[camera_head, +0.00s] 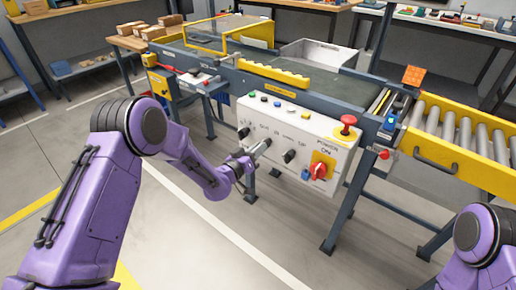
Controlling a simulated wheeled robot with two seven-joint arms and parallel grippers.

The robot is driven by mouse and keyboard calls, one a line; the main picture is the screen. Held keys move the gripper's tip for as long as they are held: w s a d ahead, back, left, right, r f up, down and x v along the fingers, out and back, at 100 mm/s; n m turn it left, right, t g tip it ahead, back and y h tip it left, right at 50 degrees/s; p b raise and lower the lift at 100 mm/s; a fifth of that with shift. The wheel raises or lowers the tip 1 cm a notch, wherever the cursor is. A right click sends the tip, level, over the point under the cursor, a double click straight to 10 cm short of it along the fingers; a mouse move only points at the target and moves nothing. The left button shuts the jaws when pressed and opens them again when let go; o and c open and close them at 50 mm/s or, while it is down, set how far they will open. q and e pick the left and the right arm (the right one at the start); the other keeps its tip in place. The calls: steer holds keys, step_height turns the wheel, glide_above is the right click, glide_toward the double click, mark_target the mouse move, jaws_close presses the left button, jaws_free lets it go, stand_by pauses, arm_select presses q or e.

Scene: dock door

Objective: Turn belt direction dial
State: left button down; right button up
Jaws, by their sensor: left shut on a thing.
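The white control panel (326,131) hangs on the near side of the conveyor and carries a row of black dials. One black dial (290,156) stands free, right of my left gripper. Another dial (243,133) sits at the panel's left end. My left gripper (262,146) is at the panel's lower left part, shut on a dial between these two. The gripper hides most of that dial, and its pointer cannot be read. My right arm (480,240) shows at the lower right; its gripper is out of view.
A red mushroom button (347,121) and a red rotary switch on a yellow plate (321,168) are at the panel's right. The roller conveyor (462,122) extends right, with a yellow side rail. The floor in front is clear.

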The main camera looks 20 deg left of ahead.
arm_select(q)
steer(key=shift+f+n, duration=0.1)
steer(key=shift+n, duration=0.3)
steer(key=c, duration=1.1)
jaws_free()
steer(key=shift+c, duration=0.2)
steer(key=v, duration=1)
steer(key=shift+s, duration=0.3)
steer(key=shift+a, duration=0.15)
